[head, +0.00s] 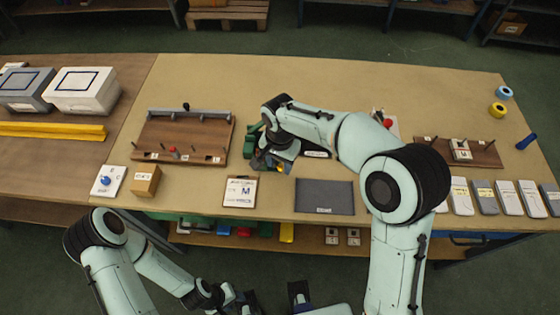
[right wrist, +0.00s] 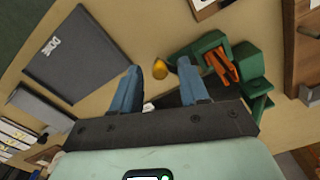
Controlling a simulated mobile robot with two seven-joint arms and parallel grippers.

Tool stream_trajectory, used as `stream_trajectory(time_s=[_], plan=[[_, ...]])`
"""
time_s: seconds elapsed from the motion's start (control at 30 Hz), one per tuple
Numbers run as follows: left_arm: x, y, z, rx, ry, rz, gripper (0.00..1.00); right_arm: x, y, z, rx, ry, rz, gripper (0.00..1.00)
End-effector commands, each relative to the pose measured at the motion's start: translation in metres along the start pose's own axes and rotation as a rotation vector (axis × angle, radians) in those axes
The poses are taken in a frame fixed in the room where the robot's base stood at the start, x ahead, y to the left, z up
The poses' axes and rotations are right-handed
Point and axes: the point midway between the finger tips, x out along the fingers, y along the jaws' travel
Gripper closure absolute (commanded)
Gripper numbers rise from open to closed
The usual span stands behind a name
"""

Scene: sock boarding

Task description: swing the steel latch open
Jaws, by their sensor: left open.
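I cannot tell for sure which part is the steel latch. A brown board (head: 185,138) at the left of the table carries a long grey bar (head: 205,114) with a dark upright knob (head: 186,106). A smaller brown board (head: 483,153) at the right carries a pale metal fitting (head: 460,149). My right gripper (head: 270,163) is low over the table, right of the left board, beside a green fixture (head: 251,139). In the right wrist view its fingers (right wrist: 160,88) are apart with nothing gripped. My left gripper (head: 275,298) is open and empty at the front, off the table.
The green fixture (right wrist: 213,45) holds orange pieces (right wrist: 222,66), with a small yellow object (right wrist: 187,68) near it. The table's back middle is clear.

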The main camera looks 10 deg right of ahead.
Motion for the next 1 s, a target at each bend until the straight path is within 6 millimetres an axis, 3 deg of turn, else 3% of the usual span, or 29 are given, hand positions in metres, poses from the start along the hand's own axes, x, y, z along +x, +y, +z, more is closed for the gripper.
stream_trajectory(time_s=[0.27, 0.7, 1.0], plan=[[-0.002, 0.001, 0.0, 0.0, 0.001, 0.0, 0.57, -0.012, -0.001, 0.0, -0.001, 0.002, -0.003, 0.56], [-0.015, 0.006, -0.003, 0.002, 0.007, 0.002, 0.57, -0.105, -0.001, -0.001, 0.0, 0.003, -0.004, 0.56], [-0.02, 0.009, -0.004, 0.003, 0.009, 0.003, 0.57, -0.134, 0.0, 0.0, -0.001, 0.0, 0.0, 0.56]])
